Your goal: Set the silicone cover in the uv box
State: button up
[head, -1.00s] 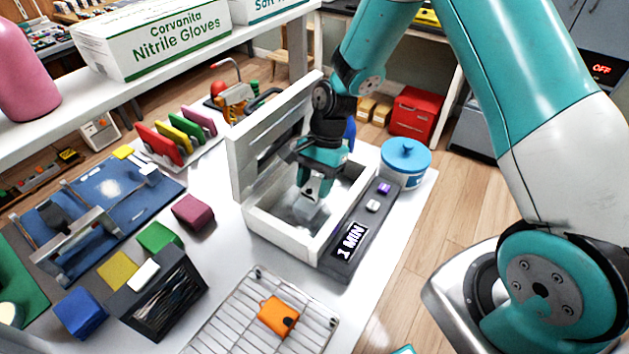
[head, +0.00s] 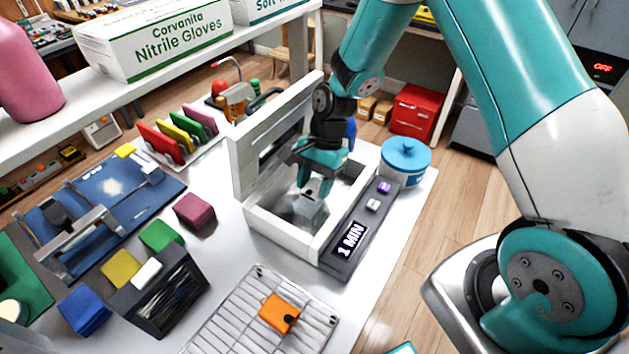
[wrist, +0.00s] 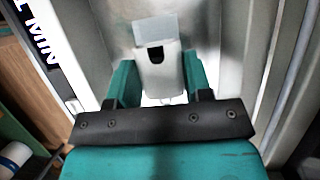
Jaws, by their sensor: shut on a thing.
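My gripper (head: 313,187) points down into the open uv box (head: 281,235), with its fingers inside the walls. It is shut on a small pale cover with a dark cutout, which I take as the silicone cover (wrist: 160,78). In the wrist view the cover sits between the two teal fingers (wrist: 160,92), above the shiny box floor. In the head view the fingers mostly hide the cover. I cannot tell whether it touches the floor. The box lid (head: 247,158) stands raised at the left, and its front panel (head: 350,240) reads "1 MIN".
A wire rack (head: 235,318) with an orange cover (head: 280,313) lies in front of the box. A blue lidded pot (head: 405,160) stands close at its right. Colored blocks and a dark bin (head: 165,300) are at the left. A rack of colored plates (head: 178,140) stands behind left.

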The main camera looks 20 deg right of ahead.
jog(key=o, duration=1)
